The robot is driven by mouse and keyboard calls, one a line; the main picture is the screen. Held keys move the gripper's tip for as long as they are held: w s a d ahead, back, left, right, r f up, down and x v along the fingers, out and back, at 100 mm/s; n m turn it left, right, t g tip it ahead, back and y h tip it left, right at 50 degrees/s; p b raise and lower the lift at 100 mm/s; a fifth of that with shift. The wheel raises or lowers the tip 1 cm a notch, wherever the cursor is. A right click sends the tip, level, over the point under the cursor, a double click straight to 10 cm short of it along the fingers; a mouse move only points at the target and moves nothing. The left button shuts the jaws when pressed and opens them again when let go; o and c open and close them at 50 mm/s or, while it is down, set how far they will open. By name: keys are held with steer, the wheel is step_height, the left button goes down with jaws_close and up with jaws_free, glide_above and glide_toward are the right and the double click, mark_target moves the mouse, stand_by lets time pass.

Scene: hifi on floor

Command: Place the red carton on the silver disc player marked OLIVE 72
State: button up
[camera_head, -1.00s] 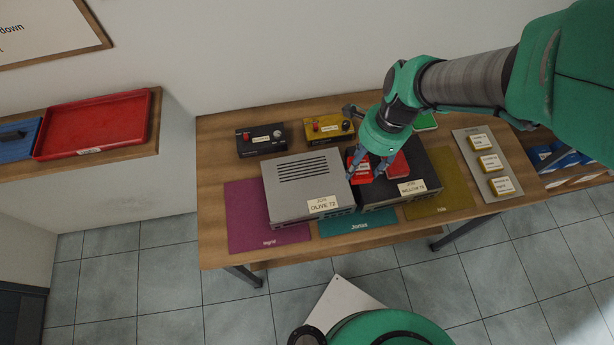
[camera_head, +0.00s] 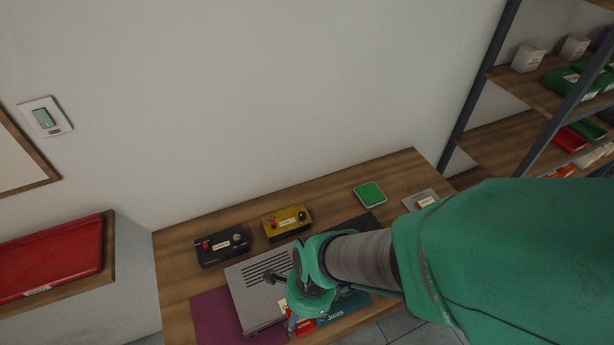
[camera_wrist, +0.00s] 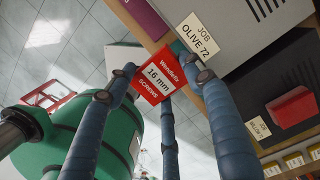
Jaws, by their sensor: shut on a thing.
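My gripper (camera_wrist: 165,84) is shut on a red carton (camera_wrist: 158,74), whose label reads Wendelin 16 mm screws. The carton is tilted between the fingers and also shows at the bottom of the head view (camera_head: 304,326). The silver disc player (camera_wrist: 236,32) carries a label OLIVE 72 and lies beside the held carton in the wrist view. In the head view the player (camera_head: 246,297) is partly hidden by my arm and gripper. The carton appears near the player's front right side; its exact height and gap are unclear.
A dark player (camera_wrist: 262,92) stands beside the silver one, with another red block (camera_wrist: 293,107) on it. Behind are a black control box (camera_head: 222,246) and a yellow control box (camera_head: 286,222). A purple mat (camera_head: 212,312) lies left of the silver player.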

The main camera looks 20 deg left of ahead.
steer(key=shift+f, duration=0.9)
steer(key=shift+d, duration=0.1)
steer(key=w+a, duration=0.3)
steer(key=a, duration=0.1)
steer(key=w+a+f, duration=0.1)
steer(key=w+a, duration=0.2)
steer(key=a, duration=0.1)
steer(key=w+a+p, duration=0.1)
steer(key=w+a, duration=0.2)
steer(key=a, duration=0.2)
steer(key=shift+w+f, duration=0.2)
steer(key=shift+f, duration=1.75)
steer(key=shift+f, duration=0.1)
steer(key=o, duration=1.2)
steer(key=shift+o, duration=0.2)
